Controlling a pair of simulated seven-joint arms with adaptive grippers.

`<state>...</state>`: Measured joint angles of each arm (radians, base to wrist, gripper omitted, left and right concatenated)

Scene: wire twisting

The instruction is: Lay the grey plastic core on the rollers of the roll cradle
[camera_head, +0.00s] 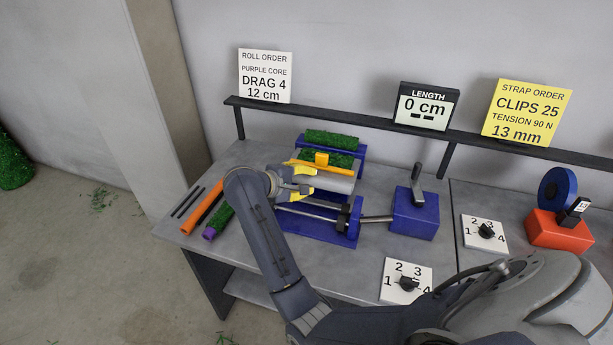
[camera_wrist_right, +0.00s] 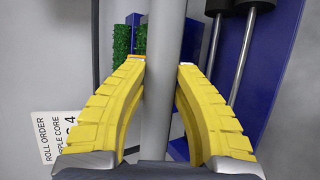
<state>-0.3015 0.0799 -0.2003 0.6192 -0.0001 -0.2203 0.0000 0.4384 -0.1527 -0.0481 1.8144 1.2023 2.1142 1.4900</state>
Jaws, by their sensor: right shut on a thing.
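The grey plastic core (camera_head: 333,183) is a plain grey tube. My right gripper (camera_head: 304,182) has its yellow fingers on both sides of it near its left part. In the right wrist view, the core (camera_wrist_right: 163,75) runs up between the fingers of the right gripper (camera_wrist_right: 163,72). My left gripper is not in view.
A blue box with a lever (camera_head: 414,217) stands right of the cradle. Orange (camera_head: 204,207) and purple (camera_head: 210,233) cores lie at the left table edge. Dial plates (camera_head: 407,281) lie in front.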

